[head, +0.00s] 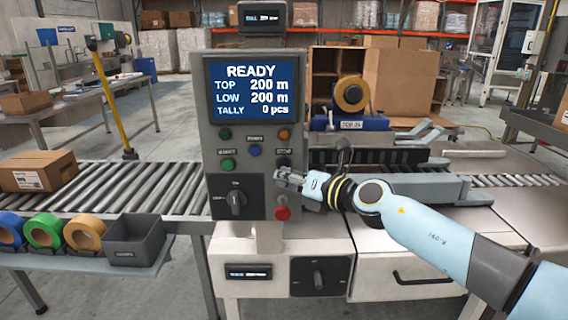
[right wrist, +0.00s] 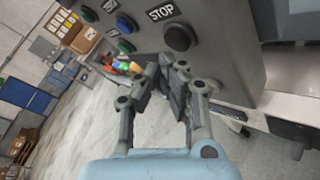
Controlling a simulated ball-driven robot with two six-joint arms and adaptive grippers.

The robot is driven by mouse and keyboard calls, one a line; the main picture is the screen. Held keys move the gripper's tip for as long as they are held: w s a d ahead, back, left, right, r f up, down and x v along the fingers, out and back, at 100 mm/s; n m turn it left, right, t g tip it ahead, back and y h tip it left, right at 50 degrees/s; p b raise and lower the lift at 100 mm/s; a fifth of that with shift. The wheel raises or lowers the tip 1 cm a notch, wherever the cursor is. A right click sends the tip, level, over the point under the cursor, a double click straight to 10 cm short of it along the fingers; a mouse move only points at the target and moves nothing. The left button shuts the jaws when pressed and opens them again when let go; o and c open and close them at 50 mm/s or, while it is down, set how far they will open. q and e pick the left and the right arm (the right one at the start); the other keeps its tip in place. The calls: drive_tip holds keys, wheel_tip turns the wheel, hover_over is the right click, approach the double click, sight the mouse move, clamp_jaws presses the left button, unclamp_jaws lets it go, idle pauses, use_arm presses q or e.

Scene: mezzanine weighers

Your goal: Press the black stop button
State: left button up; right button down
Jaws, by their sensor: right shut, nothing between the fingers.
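The black stop button (right wrist: 179,37) sits under a STOP label on the grey control panel in the right wrist view. In the head view the stop button (head: 283,163) is small, on the panel's right side and partly hard to make out. My right gripper (head: 280,177) is just below it in the head view. In the right wrist view my right gripper (right wrist: 172,65) is shut and empty, its fingertips below the button and seemingly apart from it. The control panel (head: 212,110) has a screen reading READY. My left gripper is not in view.
A red button (head: 282,213) sits low on the panel, below my gripper. A rotary switch (head: 236,199) is to its left. Green (head: 226,165), blue (head: 255,151) and orange (head: 285,135) buttons are nearby.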

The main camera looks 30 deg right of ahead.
drive_tip(key=shift+s+a, duration=0.1)
drive_tip(key=s+a, duration=0.1)
drive_tip(key=s+p, duration=0.1)
drive_tip(key=s+a+p, duration=0.1)
drive_tip(key=s, duration=0.1)
drive_tip(key=shift+s+a, duration=0.1)
drive_tip(key=shift+a, duration=0.25)
idle(0.9)
